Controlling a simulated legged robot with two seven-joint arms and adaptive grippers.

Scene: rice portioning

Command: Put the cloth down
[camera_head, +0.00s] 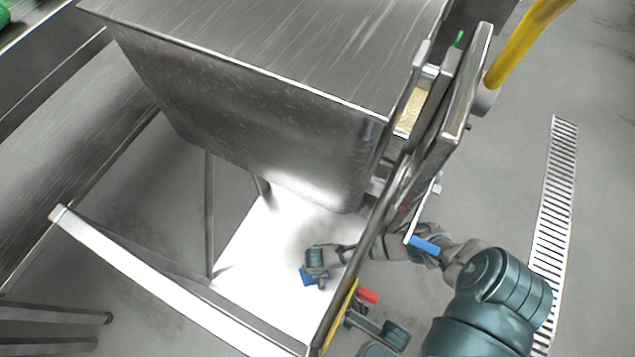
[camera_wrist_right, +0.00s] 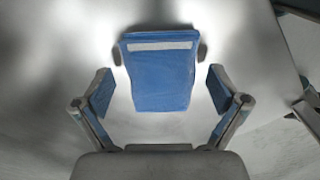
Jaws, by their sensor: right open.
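The blue cloth (camera_wrist_right: 161,82) with a white stripe along its far edge lies on a pale, shiny surface in the right wrist view. My right gripper (camera_wrist_right: 160,92) is open, with one blue-padded finger on each side of the cloth. A visible gap separates each finger from the cloth. In the head view, my right gripper (camera_head: 314,277) is low over a bright white surface (camera_head: 262,262) beneath the steel hopper. A small blue patch shows beside it, but I cannot tell cloth from finger pad there. My left gripper does not show clearly in either view.
The large steel hopper (camera_head: 250,120) stands above the right gripper. Upright metal panels (camera_head: 455,110) and frame bars stand close to my right arm. A pale frame rail (camera_head: 150,270) crosses the lower left. Open floor with a drain grate (camera_head: 556,200) is at right.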

